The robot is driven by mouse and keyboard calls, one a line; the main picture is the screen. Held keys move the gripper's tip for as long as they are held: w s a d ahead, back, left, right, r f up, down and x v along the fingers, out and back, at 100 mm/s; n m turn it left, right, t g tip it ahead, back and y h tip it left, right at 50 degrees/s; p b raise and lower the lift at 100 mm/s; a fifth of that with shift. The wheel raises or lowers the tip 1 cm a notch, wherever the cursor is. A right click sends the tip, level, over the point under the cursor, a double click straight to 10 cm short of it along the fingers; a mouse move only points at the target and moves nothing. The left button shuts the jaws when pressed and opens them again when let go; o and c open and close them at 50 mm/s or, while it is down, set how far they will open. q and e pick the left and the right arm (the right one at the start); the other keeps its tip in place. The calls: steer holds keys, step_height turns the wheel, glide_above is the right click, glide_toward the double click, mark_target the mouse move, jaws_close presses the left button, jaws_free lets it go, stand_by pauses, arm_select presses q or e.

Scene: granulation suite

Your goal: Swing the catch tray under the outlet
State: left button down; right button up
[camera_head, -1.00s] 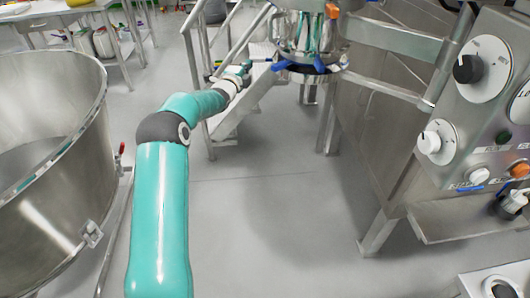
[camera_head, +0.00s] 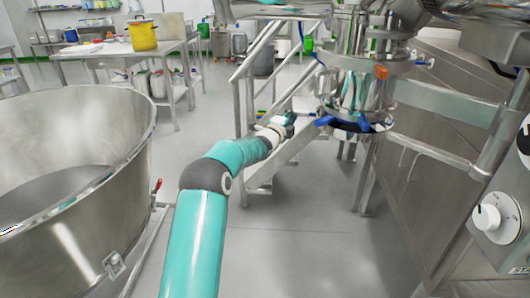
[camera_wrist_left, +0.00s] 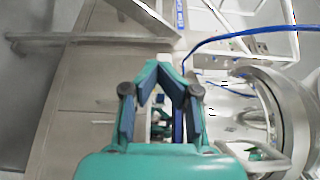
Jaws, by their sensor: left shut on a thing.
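The steel outlet vessel (camera_head: 362,85) stands at the upper right of the head view. Blue levers (camera_head: 323,121) stick out around its lower rim. A round, dark-edged tray-like part (camera_head: 376,127) sits directly at its underside; I cannot tell whether it is the catch tray. My left gripper (camera_head: 290,120) is just left of the nearest blue lever, and the grip is too small to make out there. In the left wrist view, my left gripper (camera_wrist_left: 163,66) has its fingertips close together, with a blue bar (camera_wrist_left: 178,125) at them, apparently the handle. My right gripper is out of view.
A large steel bowl (camera_head: 130,130) stands at the left. Steps with handrails (camera_head: 262,80) rise behind my left gripper. A control panel (camera_head: 500,215) and steel cabinet are at the right. Tables stand at the back left.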

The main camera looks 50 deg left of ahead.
arm_select(q)
steer(key=s+d+b, duration=0.2)
steer(key=s+b, duration=0.4)
steer(key=s, duration=0.7)
steer(key=w+d+f+g+h, duration=0.2)
steer(key=w+d+f+h, duration=0.25)
steer(key=d+f, duration=0.75)
steer(key=w+d+f+g+h, duration=0.1)
steer(key=w+d+f+h, duration=0.3)
steer(key=d+f, duration=0.85)
steer(key=s+d+f+n+g+h, duration=0.1)
steer(key=s+d+f+g, duration=0.1)
steer(key=s+d+f, duration=0.4)
steer(key=s+d+f+n+g+h, duration=0.1)
steer(key=d+f+n+g, duration=0.15)
steer(key=d+f, duration=0.65)
steer(key=s+d+f+n+g, duration=0.3)
steer(key=s+d+n, duration=0.1)
steer(key=s, duration=0.5)
steer(key=s+d+f+n+g, duration=0.3)
steer(key=s+d+n, duration=0.1)
steer(key=s, duration=0.5)
steer(key=s+d+f+n+g, duration=0.2)
steer(key=s+d+f+n, duration=0.15)
steer(key=s, duration=0.55)
step_height(320, 180, up, 15)
steer(key=p, duration=1.5)
steer(key=shift+w+f+h, duration=0.15)
steer(key=shift+w+h, duration=0.1)
steer(key=shift+h, duration=0.2)
